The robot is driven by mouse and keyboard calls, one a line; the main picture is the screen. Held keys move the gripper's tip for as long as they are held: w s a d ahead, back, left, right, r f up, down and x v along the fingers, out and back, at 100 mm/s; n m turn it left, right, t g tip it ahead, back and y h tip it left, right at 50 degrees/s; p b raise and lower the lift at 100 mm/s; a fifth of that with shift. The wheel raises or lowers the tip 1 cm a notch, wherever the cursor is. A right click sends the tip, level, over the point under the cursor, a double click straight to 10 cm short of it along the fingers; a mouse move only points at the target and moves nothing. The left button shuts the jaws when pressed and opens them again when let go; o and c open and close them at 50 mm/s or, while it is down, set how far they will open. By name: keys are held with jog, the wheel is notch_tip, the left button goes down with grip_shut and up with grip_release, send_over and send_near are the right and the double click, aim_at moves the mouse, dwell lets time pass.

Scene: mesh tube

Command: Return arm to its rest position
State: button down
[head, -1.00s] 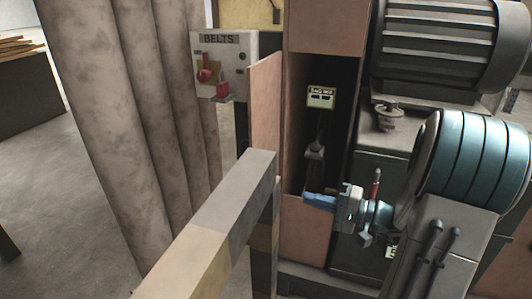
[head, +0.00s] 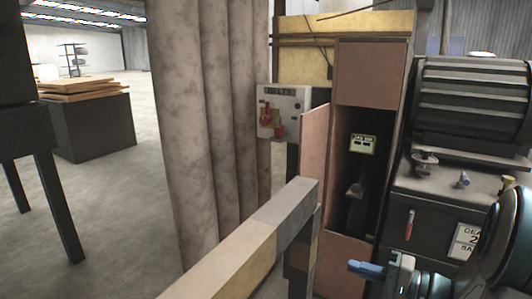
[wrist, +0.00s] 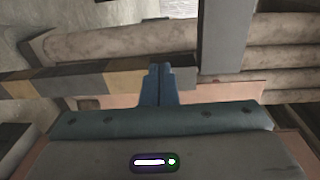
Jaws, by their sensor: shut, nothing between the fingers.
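My gripper (head: 368,268) shows at the lower right of the head view, with blue fingers pointing left. Its fingers are together with nothing between them, and the wrist view shows the two blue fingertips side by side (wrist: 160,72). In the head view it is in front of the lower part of the open reddish cabinet (head: 325,160) and to the right of the striped rail (head: 262,232). Part of my arm is cut off by the right edge of the head view.
A control box (head: 282,112) with a red lever stands behind the rail. Thick mottled columns (head: 195,130) rise on the left. A ribbed motor (head: 470,100) sits on a dark machine at the right. Open floor (head: 110,210) lies at the left.

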jog(key=s+a+r+n+g+h+p, duration=0.4)
jog(key=s+a+r+g+h+p, duration=0.25)
jog(key=s+a+g+p, duration=0.35)
jog(key=s+d+r+n+t+h+p, duration=0.1)
jog(key=s+d+r+h+p, duration=0.1)
jog(key=r+h+p, duration=0.2)
jog(key=s+d+r+n+t+h+p, duration=0.1)
jog(key=s+r+t+h+p, duration=0.1)
jog(key=r, duration=0.5)
jog(key=s+h+p, duration=0.1)
jog(key=h+p, duration=0.1)
jog(key=p, duration=0.1)
jog(key=shift+d+r+t+p, duration=0.3)
jog(key=shift+d+p, duration=0.05)
jog(key=shift+p, duration=0.05)
jog(key=shift+w, duration=0.1)
